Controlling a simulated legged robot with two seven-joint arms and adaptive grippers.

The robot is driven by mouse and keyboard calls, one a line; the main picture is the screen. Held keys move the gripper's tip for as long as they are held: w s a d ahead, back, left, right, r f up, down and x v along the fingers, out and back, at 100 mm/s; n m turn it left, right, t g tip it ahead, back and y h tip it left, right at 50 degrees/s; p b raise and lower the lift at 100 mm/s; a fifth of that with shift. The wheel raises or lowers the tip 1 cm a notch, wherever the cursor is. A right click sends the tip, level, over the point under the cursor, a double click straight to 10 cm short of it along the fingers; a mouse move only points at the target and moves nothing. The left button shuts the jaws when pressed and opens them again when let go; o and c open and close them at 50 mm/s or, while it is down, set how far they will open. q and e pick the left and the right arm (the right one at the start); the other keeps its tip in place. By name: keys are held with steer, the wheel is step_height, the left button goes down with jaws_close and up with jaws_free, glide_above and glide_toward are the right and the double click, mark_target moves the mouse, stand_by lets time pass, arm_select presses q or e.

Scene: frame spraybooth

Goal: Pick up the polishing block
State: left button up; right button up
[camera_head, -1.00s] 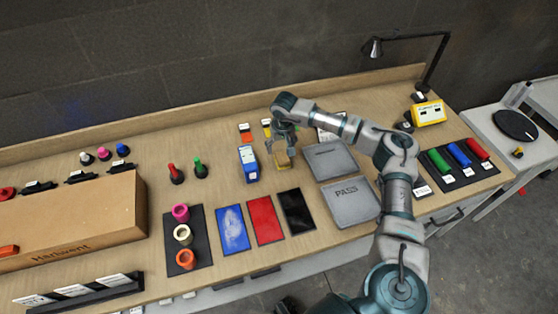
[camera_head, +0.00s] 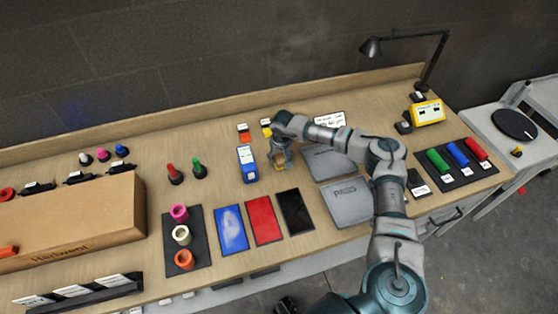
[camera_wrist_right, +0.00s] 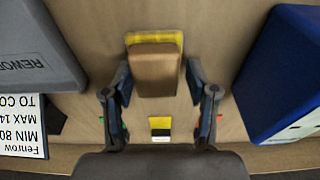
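The polishing block, a tan-brown block with a yellow layer, (camera_wrist_right: 155,72) lies on the bench in the right wrist view. My right gripper (camera_wrist_right: 158,78) is open, one finger on each side of the block's near part, with a small gap visible on both sides. In the head view my right gripper (camera_head: 281,160) points down at the bench and largely hides the block. I cannot tell how far the fingertips are above the bench. My left gripper is not in view.
A blue box (camera_head: 248,164) stands close left of the gripper. A grey REWORK tray (camera_head: 318,157) lies close right, with the PASS tray (camera_head: 349,203) nearer. Blue, red and black (camera_head: 295,211) sheets lie in front. A small yellow-black item (camera_wrist_right: 160,127) lies behind the block.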

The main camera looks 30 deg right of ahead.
mark_target(281, 157)
steer(key=shift+d+f, duration=0.1)
steer(key=shift+d, duration=0.15)
steer(key=c, duration=0.4)
steer(key=shift+d, duration=0.15)
steer(key=shift+c, duration=1.1)
steer(key=shift+d+f, duration=0.15)
steer(key=shift+d, duration=0.05)
steer(key=shift+a, duration=0.2)
steer(key=shift+a+r, duration=0.1)
steer(key=shift+r, duration=0.35)
steer(key=r, duration=0.3)
steer(key=shift+s+a, duration=0.15)
steer(key=shift+s, duration=0.15)
steer(key=s+a, duration=0.2)
steer(key=s, duration=0.2)
steer(key=s+a+r, duration=0.1)
steer(key=s+a, duration=0.1)
steer(key=s, duration=0.3)
steer(key=s+a+b, duration=0.1)
steer(key=s+a, duration=0.1)
steer(key=s, duration=0.2)
steer(key=shift+s+r, duration=0.15)
steer(key=shift+s+a, duration=0.15)
steer(key=shift+s, duration=0.15)
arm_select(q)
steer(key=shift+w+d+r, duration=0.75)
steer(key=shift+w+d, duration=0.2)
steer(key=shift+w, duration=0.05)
